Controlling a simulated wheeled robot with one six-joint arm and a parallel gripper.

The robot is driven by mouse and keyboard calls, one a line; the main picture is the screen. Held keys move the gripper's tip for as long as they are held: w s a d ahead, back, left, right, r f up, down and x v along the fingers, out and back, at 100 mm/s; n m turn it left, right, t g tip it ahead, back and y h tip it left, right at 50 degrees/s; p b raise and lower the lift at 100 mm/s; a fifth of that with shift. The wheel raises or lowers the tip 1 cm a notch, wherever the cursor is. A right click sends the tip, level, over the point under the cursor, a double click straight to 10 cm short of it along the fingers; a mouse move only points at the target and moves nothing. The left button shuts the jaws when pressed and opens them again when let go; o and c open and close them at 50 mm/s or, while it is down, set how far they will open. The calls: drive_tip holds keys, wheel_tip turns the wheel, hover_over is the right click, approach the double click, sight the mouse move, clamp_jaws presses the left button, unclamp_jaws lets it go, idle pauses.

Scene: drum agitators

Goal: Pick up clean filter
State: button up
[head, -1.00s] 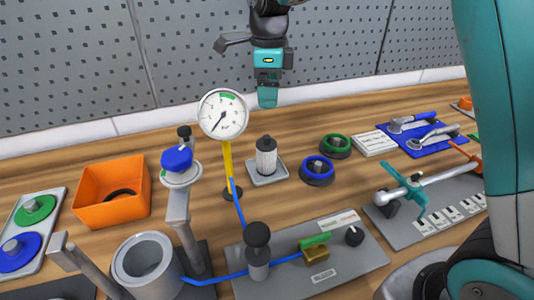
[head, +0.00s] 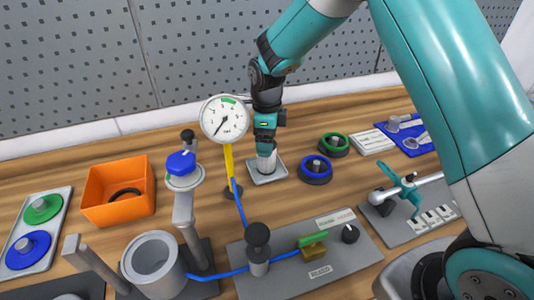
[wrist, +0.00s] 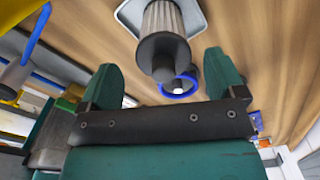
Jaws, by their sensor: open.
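The clean filter (head: 267,164) is a pale pleated cylinder standing upright on a small grey tray (head: 281,173) in the middle of the bench. In the wrist view the filter (wrist: 164,22) has a dark grey cap and shows beyond my fingertips, roughly between them sideways. My gripper (head: 265,142) is right at the filter's top in the head view and hides its cap. In the wrist view my gripper (wrist: 161,75) is open, with its two green fingers apart and nothing clamped. I cannot tell how far the cap is from the fingers.
The pressure gauge (head: 224,119) on its yellow post stands close to the left of my gripper. The blue ring knob (head: 315,172) and green ring knob (head: 333,144) are to the right. An orange bin (head: 118,193) is at the left. A perforated wall rises behind.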

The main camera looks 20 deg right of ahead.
drive_tip(key=shift+w+f+p, duration=0.2)
drive_tip(key=shift+f+p, duration=0.3)
drive_tip(key=shift+f, duration=1.4)
drive_tip(key=c, duration=1.1)
drive_tip(key=shift+r, duration=0.1)
